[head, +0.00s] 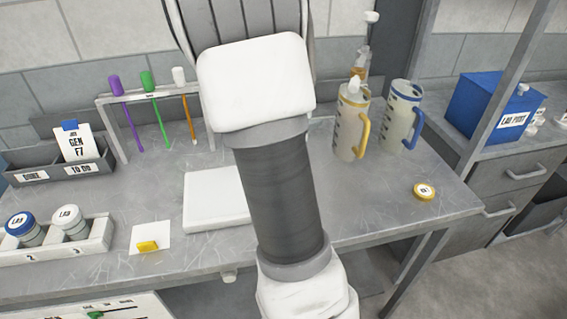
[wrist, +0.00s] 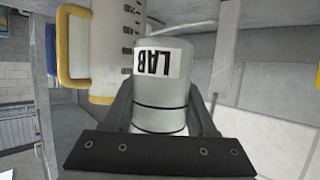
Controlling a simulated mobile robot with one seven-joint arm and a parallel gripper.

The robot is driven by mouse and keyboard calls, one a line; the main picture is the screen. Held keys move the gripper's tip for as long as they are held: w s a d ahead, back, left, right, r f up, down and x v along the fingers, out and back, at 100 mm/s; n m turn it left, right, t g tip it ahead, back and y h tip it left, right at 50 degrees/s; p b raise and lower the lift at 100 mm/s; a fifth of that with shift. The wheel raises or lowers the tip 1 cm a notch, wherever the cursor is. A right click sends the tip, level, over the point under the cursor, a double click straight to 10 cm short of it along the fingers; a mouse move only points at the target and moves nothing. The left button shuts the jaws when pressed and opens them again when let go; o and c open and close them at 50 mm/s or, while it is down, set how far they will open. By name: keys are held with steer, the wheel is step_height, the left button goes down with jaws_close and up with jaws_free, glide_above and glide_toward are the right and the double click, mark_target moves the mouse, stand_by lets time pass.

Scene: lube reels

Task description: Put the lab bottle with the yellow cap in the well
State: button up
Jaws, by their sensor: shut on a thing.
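My gripper (wrist: 160,115) is shut on a grey-white lab bottle (wrist: 160,90) with dark bands and an upside-down "LAB" label. The wrist view does not clearly show a yellow cap on it. My gripper and the held bottle are hidden in the head view behind my arm. A yellow round cap-like disc with a white label (head: 425,191) is on the right of the bench; I cannot tell if it belongs to a bottle. A white rack with numbered wells (head: 60,250) at the left holds a blue-capped bottle (head: 24,230) and a white-capped bottle (head: 70,222).
Two jugs, one with a yellow handle (head: 351,125) and one with a blue handle (head: 400,118), stand at the back right. A test-tube stand (head: 110,97), a grey divided bin (head: 60,172) and a white pad (head: 213,200) are on the bench.

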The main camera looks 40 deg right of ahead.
steer(key=f+b, duration=0.1)
steer(key=f, duration=0.2)
steer(key=f+b, duration=0.1)
steer(key=f, duration=0.2)
steer(key=f+b, duration=0.1)
steer(key=f, duration=0.3)
steer(key=shift+w, duration=0.25)
steer(key=shift+b, duration=0.3)
steer(key=shift+f, duration=0.2)
steer(key=o, duration=1.3)
steer(key=shift+o, duration=0.2)
steer(key=shift+r, duration=0.1)
